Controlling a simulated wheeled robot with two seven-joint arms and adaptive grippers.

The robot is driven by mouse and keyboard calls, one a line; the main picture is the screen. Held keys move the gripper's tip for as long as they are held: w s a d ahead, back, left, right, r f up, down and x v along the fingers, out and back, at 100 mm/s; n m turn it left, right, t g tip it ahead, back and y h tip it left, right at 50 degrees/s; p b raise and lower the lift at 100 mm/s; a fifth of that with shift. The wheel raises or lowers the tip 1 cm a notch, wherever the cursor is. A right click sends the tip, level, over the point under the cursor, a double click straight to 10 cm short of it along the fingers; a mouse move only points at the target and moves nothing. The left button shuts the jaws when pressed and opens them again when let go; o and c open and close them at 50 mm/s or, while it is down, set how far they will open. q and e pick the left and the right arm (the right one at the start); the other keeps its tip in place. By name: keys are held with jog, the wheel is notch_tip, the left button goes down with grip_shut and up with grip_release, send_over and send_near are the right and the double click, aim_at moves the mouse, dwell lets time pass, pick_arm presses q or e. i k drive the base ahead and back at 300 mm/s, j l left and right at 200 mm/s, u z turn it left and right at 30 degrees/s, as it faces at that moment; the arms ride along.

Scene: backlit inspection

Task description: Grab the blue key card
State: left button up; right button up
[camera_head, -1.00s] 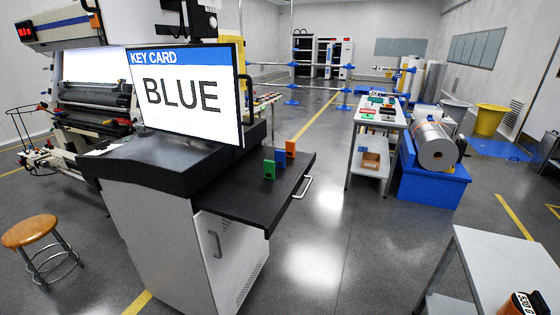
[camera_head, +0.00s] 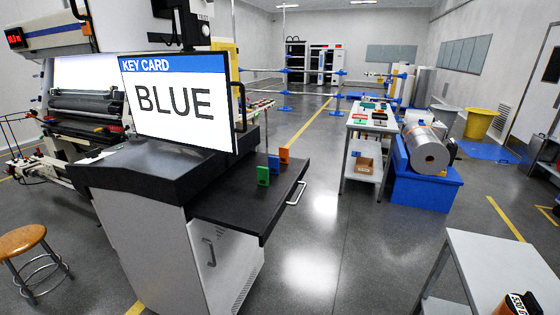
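The blue key card (camera_head: 274,164) stands upright on the black pull-out shelf (camera_head: 240,205) of the console, in the middle of a short row. A green card (camera_head: 263,176) stands in front of it to the left. An orange card (camera_head: 285,154) stands behind it to the right. The green card stands close to the blue one and may cover part of it. The console's screen (camera_head: 178,102) reads "KEY CARD BLUE".
A wooden stool (camera_head: 22,241) stands at the lower left. A white table (camera_head: 372,122) with several items stands farther back. The grey floor right of the console is open.

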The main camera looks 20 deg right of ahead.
aim_at(274, 162)
jog(key=i+l+u, duration=0.15)
jog(key=l, duration=0.25)
jog(key=i+l+u, duration=0.15)
jog(key=l, duration=0.25)
jog(key=i+l+u, duration=0.1)
jog(key=l, duration=0.35)
jog(key=i+l+u, duration=0.15)
jog(key=l, duration=0.3)
jog(key=i+l+u, duration=0.15)
jog(key=l, duration=0.3)
jog(key=i+l+u, duration=0.15)
jog(key=l, duration=0.35)
jog(key=k, duration=0.05)
